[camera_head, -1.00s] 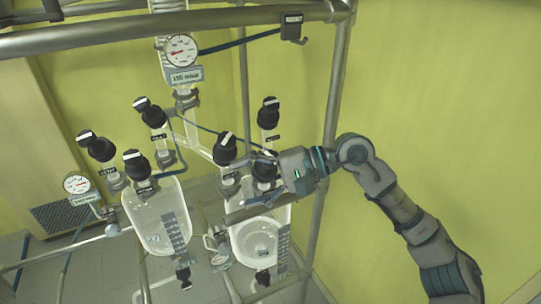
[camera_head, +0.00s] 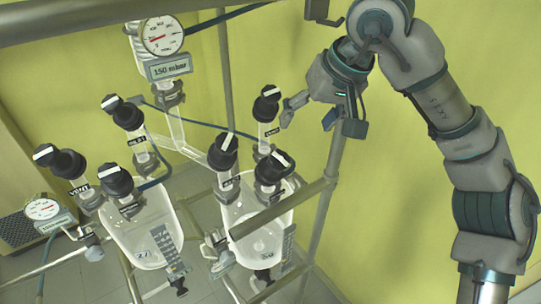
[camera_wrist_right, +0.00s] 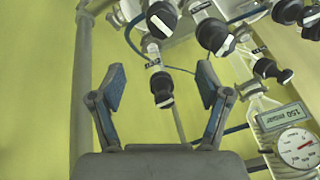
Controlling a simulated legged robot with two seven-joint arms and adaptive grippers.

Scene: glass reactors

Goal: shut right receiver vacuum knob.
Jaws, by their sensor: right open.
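The right receiver (camera_head: 243,250) is a clear glass vessel under several black knobs with white bars. One knob (camera_head: 222,150) stands at its left, one knob (camera_head: 271,170) at its front right, and one knob (camera_head: 266,103) higher at the back; their labels are too small to read surely. My right gripper (camera_head: 310,117) is open and empty, just right of the back knob. In the right wrist view, my right gripper's spread fingers (camera_wrist_right: 161,78) flank a black knob (camera_wrist_right: 162,84) farther off, apart from it. My left gripper is out of view.
A left receiver (camera_head: 146,240) with several knobs stands beside it. A gauge (camera_head: 162,35) with a 150 mbar display (camera_head: 170,67) is above. Metal frame bars (camera_head: 277,211) cross in front, and a post rises behind my right gripper.

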